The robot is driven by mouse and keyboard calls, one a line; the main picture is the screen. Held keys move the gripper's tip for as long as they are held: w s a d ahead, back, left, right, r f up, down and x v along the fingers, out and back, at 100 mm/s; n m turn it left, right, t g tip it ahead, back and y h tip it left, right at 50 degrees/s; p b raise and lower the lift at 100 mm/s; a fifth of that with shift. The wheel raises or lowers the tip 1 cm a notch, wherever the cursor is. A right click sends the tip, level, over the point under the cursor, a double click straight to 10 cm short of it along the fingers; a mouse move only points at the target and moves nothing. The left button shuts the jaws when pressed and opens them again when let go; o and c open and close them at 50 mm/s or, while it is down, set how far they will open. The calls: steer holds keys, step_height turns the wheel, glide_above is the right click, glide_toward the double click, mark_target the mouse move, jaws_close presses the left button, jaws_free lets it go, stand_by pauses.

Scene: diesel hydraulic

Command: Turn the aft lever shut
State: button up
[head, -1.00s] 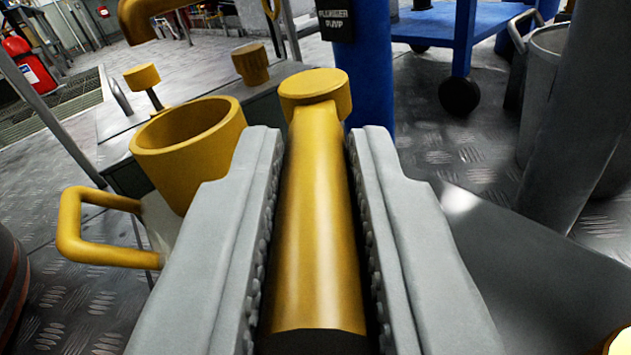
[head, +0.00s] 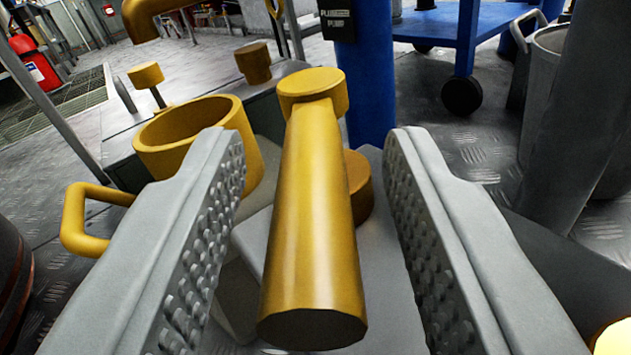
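A yellow lever (head: 315,210) with a thick round bar and a knobbed far end stands in the middle of the head view. Its near end face points toward me. I cannot tell from its look alone whether it is the aft lever. My gripper (head: 315,235) is open, with one grey studded finger on each side of the bar. Gaps show between the bar and both fingers, so neither touches it. A round yellow-brown part (head: 358,188) shows behind the bar on a grey block.
A yellow cup-shaped part (head: 190,135) and a yellow loop handle (head: 85,220) are at the left. A blue post (head: 365,80) labelled as a plunger pump stands behind the lever. A grey column (head: 575,130) and a bin (head: 545,60) are at the right.

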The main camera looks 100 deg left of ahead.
steer(key=d, duration=1.7)
steer(key=shift+s, duration=0.15)
